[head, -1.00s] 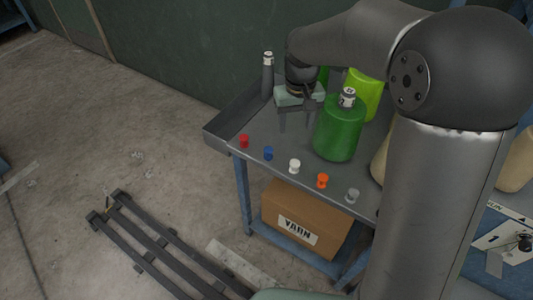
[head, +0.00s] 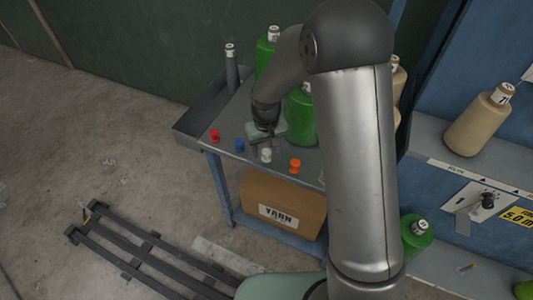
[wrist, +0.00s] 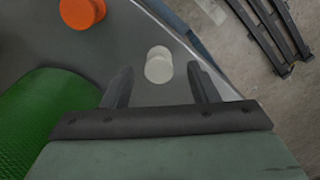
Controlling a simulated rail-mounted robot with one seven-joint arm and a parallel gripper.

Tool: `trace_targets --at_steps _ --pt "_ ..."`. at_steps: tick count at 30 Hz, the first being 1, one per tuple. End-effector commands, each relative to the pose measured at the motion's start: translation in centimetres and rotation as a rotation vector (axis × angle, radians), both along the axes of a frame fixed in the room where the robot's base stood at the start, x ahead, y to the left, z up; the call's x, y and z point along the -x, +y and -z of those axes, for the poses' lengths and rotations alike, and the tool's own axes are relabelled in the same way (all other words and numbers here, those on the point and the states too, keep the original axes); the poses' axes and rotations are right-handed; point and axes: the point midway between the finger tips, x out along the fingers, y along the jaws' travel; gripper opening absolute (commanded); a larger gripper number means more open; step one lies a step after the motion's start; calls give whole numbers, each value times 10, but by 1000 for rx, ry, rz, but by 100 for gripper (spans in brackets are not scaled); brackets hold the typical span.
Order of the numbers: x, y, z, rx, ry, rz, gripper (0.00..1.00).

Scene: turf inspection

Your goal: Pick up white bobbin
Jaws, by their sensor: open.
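The white bobbin (head: 266,155) stands on the grey table top near its front edge, between a blue bobbin and an orange bobbin. In the wrist view the white bobbin (wrist: 158,66) lies just beyond the fingertips, roughly between their lines. My gripper (head: 262,149) is right behind it in the head view, and its two fingers also show in the wrist view (wrist: 157,82), spread apart with nothing between them. Whether the fingers are level with the bobbin is hard to tell.
A red bobbin (head: 214,135), blue bobbin (head: 239,145) and orange bobbin (head: 295,165) line the table edge. A green yarn cone (head: 301,120) stands close beside my gripper. A yarn box (head: 283,205) sits on the shelf below. A grey cone (head: 231,72) stands at the back left.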

Motion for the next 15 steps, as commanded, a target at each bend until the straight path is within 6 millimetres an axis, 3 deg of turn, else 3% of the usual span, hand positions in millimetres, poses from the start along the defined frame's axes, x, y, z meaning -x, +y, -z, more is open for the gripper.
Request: trace_targets --at_steps 6,13,14,15 --pt "1 -1 25 1 2 0 54" --pt "0 -1 27 0 -1 0 54" --pt "0 -1 27 0 0 0 51" --pt "0 -1 27 0 0 0 40"
